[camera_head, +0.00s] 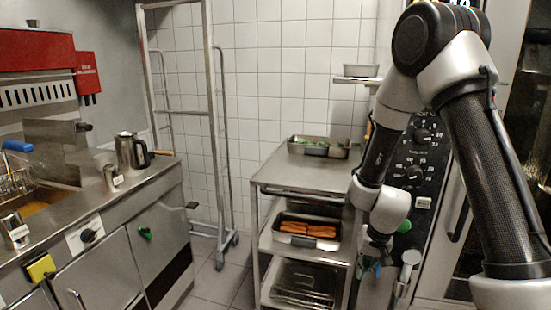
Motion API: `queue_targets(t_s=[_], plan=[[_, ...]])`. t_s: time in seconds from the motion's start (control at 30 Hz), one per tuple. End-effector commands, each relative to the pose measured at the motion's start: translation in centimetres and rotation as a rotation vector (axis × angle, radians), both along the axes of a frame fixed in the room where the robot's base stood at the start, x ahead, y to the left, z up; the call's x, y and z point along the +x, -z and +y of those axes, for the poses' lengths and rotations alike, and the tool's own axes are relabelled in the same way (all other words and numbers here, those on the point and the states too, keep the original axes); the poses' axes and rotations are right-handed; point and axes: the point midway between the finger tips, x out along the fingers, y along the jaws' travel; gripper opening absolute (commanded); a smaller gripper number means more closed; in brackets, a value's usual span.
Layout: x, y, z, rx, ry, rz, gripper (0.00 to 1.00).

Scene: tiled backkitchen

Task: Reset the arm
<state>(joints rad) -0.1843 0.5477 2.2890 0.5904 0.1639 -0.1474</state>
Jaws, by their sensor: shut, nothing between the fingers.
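My arm (495,180) fills the right side of the head view. It rises from the lower right, bends at a high elbow and runs down to the wrist. My gripper (369,268) hangs below the wrist, small and dark, beside the right edge of the steel trolley (300,170). It is shut and empty. Its fingertips are too small to make out clearly.
The trolley holds a pan of green food (319,148) on top and a tray of orange-brown pieces (306,230) below. An oven panel (415,150) stands behind my arm. At left are a fryer counter, a steel jug (131,152) and a tall rack (213,120).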

Motion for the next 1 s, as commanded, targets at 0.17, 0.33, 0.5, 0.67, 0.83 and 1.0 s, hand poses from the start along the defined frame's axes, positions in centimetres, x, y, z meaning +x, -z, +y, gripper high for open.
queue_targets(t_s=[0.17,0.33,0.5,0.67,0.83,1.0], plan=[[-5.6,-9.7,-0.8,0.053,-0.143,0.115,0.00],[-11.4,-17.3,-3.9,0.008,-0.236,0.168,0.00],[-16.4,-23.3,-7.4,-0.078,-0.279,0.133,0.00],[-19.2,-27.5,-9.8,-0.151,-0.275,-0.013,0.00],[-20.4,-30.6,-10.5,-0.172,-0.237,-0.172,0.00],[-20.9,-32.0,-10.8,-0.180,-0.216,-0.239,0.00]])
